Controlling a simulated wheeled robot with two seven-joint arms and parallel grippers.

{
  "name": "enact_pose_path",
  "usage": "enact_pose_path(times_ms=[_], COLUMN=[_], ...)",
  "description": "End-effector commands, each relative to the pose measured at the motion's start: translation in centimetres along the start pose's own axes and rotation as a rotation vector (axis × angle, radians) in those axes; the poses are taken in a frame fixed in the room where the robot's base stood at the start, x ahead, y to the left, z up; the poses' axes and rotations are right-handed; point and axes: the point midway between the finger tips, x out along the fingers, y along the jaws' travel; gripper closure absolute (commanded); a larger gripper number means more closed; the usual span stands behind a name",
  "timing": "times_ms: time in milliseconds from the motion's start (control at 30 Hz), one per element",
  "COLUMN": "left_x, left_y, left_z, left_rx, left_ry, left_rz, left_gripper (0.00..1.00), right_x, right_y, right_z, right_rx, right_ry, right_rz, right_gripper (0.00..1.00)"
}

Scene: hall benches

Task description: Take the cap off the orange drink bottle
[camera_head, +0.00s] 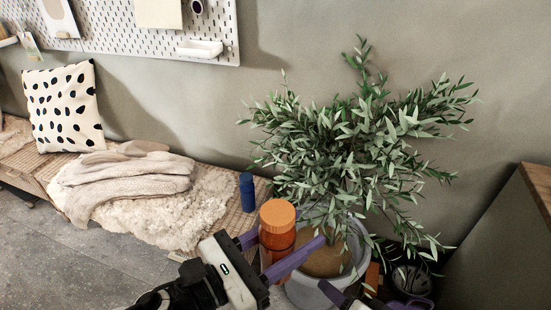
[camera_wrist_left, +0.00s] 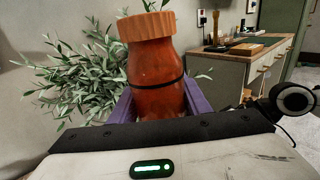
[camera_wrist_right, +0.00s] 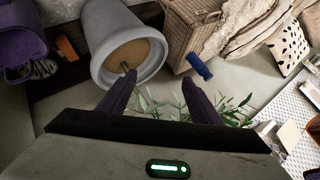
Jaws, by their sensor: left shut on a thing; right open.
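The orange drink bottle (camera_head: 277,243) stands upright between the purple fingers of my left gripper (camera_head: 290,237), which is shut on its body. Its ribbed, lighter orange cap (camera_head: 277,213) sits on top, above the fingers.
A leafy plant in a grey pot (camera_head: 352,270) stands just behind the bottle. A blue bottle (camera_head: 247,192) stands on the woven bench beside a fleece and folded blanket (camera_head: 130,180). A purple bag (camera_wrist_right: 22,40) lies near the pot. A wooden-topped cabinet (camera_wrist_left: 262,65) is farther off.

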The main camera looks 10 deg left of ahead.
Motion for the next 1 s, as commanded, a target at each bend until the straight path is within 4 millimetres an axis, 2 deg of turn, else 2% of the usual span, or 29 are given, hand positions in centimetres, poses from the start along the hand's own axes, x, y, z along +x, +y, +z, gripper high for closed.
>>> enact_pose_path(times_ms=[33,200,333,467,600,800,900,1000], left_x=[0.0,0.0,0.0,0.0,0.0,0.0,0.0,0.0], left_y=[0.0,0.0,0.0,0.0,0.0,0.0,0.0,0.0], left_z=[0.1,0.1,0.1,0.1,0.1,0.1,0.1,0.1], left_rx=[0.000,0.000,0.000,0.000,0.000,0.000,0.000,0.000], left_ry=[-0.002,-0.002,-0.002,-0.002,-0.002,-0.002,-0.002,-0.002], left_rz=[0.000,0.000,0.000,0.000,0.000,0.000,0.000,0.000], left_gripper=[1.00,1.00,1.00,1.00,1.00,1.00,1.00,1.00], right_x=[0.7,1.7,1.3,-0.1,-2.7,-7.7,-10.3,-12.7], right_y=[-2.5,-9.9,-15.9,-21.9,-27.7,-34.7,-37.2,-38.8], right_z=[-1.8,-5.6,-8.2,-10.2,-11.8,-12.5,-11.8,-10.7], right_rx=[0.056,0.245,0.359,0.450,0.520,0.561,0.550,0.525], right_ry=[-0.013,-0.110,-0.206,-0.314,-0.432,-0.578,-0.632,-0.663], right_rz=[-0.039,-0.139,-0.194,-0.220,-0.210,-0.121,-0.040,0.067], right_gripper=[0.42,0.42,0.42,0.42,0.42,0.42,0.42,0.42])
